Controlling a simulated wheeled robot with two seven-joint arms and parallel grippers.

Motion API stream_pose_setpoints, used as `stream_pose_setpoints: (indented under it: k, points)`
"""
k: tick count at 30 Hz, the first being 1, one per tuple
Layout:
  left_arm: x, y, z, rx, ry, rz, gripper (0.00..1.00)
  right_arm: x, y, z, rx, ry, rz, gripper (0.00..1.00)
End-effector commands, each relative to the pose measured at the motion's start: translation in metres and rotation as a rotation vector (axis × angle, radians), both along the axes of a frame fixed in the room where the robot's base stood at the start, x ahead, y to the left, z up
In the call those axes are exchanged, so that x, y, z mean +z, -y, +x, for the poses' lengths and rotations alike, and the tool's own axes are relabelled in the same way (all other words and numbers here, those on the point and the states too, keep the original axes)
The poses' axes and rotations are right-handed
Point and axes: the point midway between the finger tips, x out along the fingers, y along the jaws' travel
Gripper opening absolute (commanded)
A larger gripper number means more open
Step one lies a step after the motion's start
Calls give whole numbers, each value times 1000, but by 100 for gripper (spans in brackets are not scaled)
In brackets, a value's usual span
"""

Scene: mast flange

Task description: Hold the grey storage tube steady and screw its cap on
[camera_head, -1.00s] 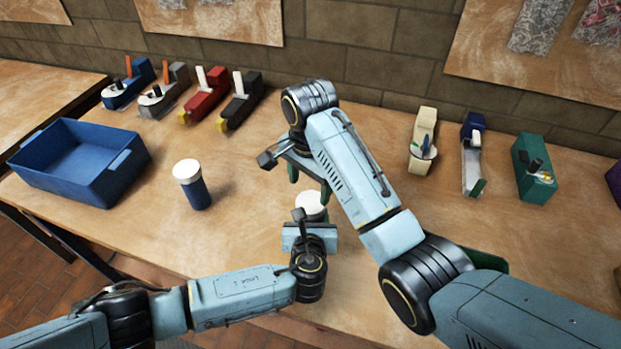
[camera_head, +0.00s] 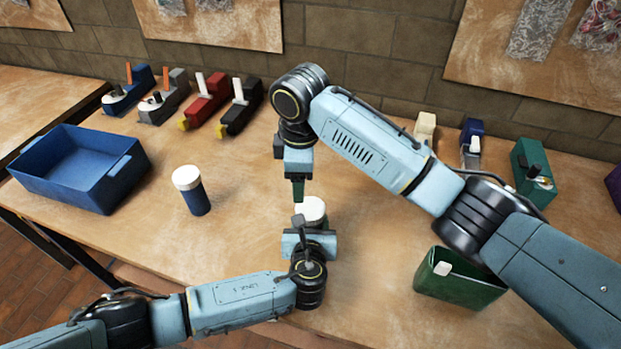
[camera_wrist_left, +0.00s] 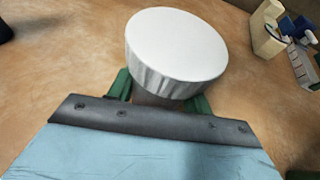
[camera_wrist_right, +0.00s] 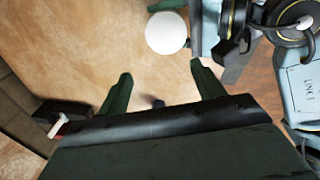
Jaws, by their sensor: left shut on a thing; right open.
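The grey storage tube (camera_wrist_left: 155,98) stands upright in my left gripper (camera_head: 311,226), mostly hidden by the jaws and the cap. The white cap (camera_wrist_left: 177,47) sits on top of the tube; how tightly it sits cannot be told. The cap also shows in the head view (camera_head: 311,208) and the right wrist view (camera_wrist_right: 166,32). My left gripper's green fingers (camera_wrist_left: 160,96) are shut on the tube below the cap. My right gripper (camera_head: 298,190) points down just behind the cap. In the right wrist view its fingers (camera_wrist_right: 163,84) are apart, with nothing between them and the cap beyond their tips.
A blue tube with a white cap (camera_head: 194,199) stands left of the grippers. A blue crate (camera_head: 100,187) is at the far left, a green bin (camera_head: 440,285) at the front right. Several devices line the back, including a black one (camera_head: 238,112). Bare table lies between.

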Motion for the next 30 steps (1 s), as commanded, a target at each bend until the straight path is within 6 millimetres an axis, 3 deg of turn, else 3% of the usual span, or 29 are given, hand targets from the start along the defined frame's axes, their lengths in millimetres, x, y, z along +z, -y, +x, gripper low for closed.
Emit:
stream_pose_setpoints:
  k: [6,12,18,30]
  points:
    - [0,0,0,1,0,1,0,-2,10,-3,462,-16,-46,67]
    - [0,0,0,1,0,1,0,-5,18,-7,754,-38,-62,67]
    - [0,0,0,1,0,1,0,-6,21,-9,873,-50,-64,67]
    - [0,0,0,1,0,1,0,-9,21,-9,881,-53,-65,67]
